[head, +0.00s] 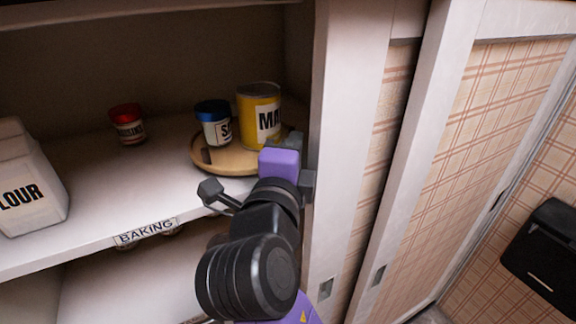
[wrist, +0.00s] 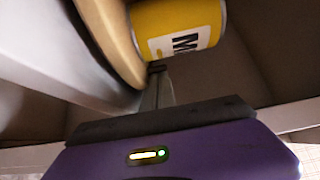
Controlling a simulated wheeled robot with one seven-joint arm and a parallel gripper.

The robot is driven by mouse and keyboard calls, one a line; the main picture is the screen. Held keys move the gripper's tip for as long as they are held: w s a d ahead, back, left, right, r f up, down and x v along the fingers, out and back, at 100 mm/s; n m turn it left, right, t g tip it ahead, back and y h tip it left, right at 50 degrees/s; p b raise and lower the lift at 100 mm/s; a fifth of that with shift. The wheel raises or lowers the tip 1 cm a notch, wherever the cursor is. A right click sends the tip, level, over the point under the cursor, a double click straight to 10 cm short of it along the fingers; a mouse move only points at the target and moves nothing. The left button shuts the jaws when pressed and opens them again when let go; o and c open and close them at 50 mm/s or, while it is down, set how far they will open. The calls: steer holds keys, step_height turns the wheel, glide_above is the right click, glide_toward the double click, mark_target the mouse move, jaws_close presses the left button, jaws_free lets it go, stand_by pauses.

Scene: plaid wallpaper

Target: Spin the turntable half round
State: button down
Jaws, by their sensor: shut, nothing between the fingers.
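The round wooden turntable (head: 222,158) sits on the cupboard shelf, near the right door frame. In the head view my arm hides the fingertips and the turntable's right front.
A red-lidded jar (head: 129,126) stands left of the turntable. A white flour container (head: 28,185) is at the shelf's left front. The door frame (head: 345,130) is tight against my gripper's right side. A label reading BAKING (head: 146,232) is on the shelf edge.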

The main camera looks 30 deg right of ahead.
steer(key=shift+w+d+b, duration=0.4)
steer(key=shift+d+b, duration=0.05)
steer(key=shift+d, duration=0.05)
